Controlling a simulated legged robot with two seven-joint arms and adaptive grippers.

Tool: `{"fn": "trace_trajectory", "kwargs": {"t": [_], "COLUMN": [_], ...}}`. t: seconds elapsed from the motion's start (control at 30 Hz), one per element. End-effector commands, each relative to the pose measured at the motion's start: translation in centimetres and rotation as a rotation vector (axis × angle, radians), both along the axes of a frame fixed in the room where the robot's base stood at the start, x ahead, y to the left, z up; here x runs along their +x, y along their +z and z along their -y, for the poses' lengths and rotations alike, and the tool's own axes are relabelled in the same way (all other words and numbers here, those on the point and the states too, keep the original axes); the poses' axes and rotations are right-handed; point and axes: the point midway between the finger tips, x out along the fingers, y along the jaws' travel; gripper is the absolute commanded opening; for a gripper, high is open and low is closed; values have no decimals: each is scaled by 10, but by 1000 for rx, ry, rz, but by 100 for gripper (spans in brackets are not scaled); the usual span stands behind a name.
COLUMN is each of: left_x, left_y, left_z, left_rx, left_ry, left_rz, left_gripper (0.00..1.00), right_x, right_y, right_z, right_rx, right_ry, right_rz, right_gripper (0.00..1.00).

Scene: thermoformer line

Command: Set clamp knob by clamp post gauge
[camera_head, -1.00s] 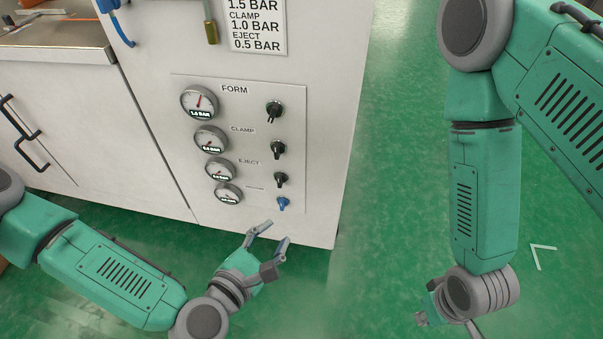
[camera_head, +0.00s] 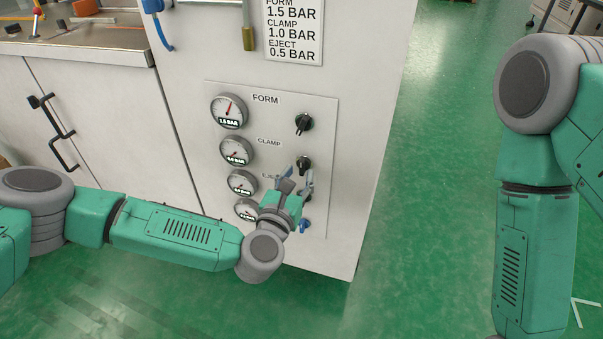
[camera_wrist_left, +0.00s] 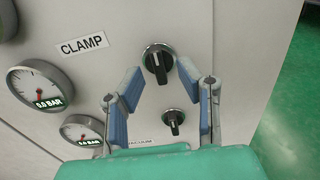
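The black clamp knob (camera_head: 304,164) is on the white panel beside the CLAMP label. In the left wrist view the clamp knob (camera_wrist_left: 157,61) lies between and just beyond the fingertips, with no clear contact. The clamp gauge (camera_head: 236,150) is left of it; in the left wrist view the clamp gauge (camera_wrist_left: 40,86) reads 0.0 BAR. My left gripper (camera_head: 296,178) is open and empty in front of the panel, just below the clamp knob, partly covering the lower knobs; its fingers (camera_wrist_left: 158,82) are spread. My right gripper is out of view.
The form gauge (camera_head: 228,110) reads 1.5 BAR, with the form knob (camera_head: 304,123) to its right. The eject knob (camera_wrist_left: 173,120) is just below the clamp knob. A blue knob (camera_head: 305,226) sits lowest. A sign (camera_head: 293,32) lists CLAMP 1.0 BAR. Green floor is free to the right.

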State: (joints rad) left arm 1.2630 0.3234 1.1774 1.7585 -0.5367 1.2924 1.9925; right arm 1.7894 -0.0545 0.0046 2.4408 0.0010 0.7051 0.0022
Motion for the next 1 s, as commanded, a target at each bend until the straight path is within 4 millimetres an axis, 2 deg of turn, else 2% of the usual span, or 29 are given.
{"fn": "trace_trajectory", "kwargs": {"t": [0.2,0.53,0.6,0.63,1.0], "left_x": [20,22,22,22,22], "left_y": [0,0,0,0,0], "left_z": [7,8,8,8,8], "left_rx": [1,1,1,1,21], "left_ry": [0,-1,-1,-1,-2], "left_rz": [0,0,0,0,7], "left_gripper": [31,31,6,0,0], "right_x": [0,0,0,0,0], "right_y": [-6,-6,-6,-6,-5], "right_z": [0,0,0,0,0], "right_rx": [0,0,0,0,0], "right_ry": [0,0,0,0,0], "right_rz": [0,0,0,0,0], "right_gripper": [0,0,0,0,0]}}
